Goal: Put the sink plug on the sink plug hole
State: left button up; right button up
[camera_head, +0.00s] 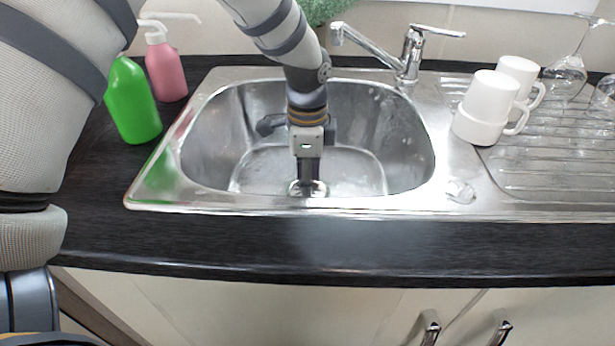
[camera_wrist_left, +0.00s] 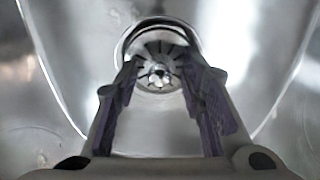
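My left gripper (camera_head: 308,185) reaches down into the sink bowl and points at its bottom. In the left wrist view its two fingers (camera_wrist_left: 160,72) stand apart, with no clearly held thing between them. The sink plug hole (camera_wrist_left: 153,48), a round metal drain with dark radial slots, lies just beyond the fingertips; a small bright centre piece shows on it. In the head view the hole (camera_head: 316,188) is partly hidden by the gripper. I cannot clearly make out the sink plug; a small shiny piece (camera_head: 460,191) on the steel ledge right of the bowl may be it. My right gripper is out of view.
The steel sink bowl (camera_head: 400,160) has walls close around the gripper. A tap (camera_head: 400,65) stands behind it. White mugs (camera_head: 487,108) and glasses (camera_head: 566,75) stand on the right drainer. A green bottle (camera_head: 132,100) and pink dispenser (camera_head: 165,70) stand left. The front worktop (camera_head: 330,245) is clear.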

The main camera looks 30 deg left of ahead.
pick_arm(q)
notch_tip(320, 180, up, 12)
jog(key=p, duration=0.1)
jog(key=shift+r, duration=0.15)
dwell(0.3)
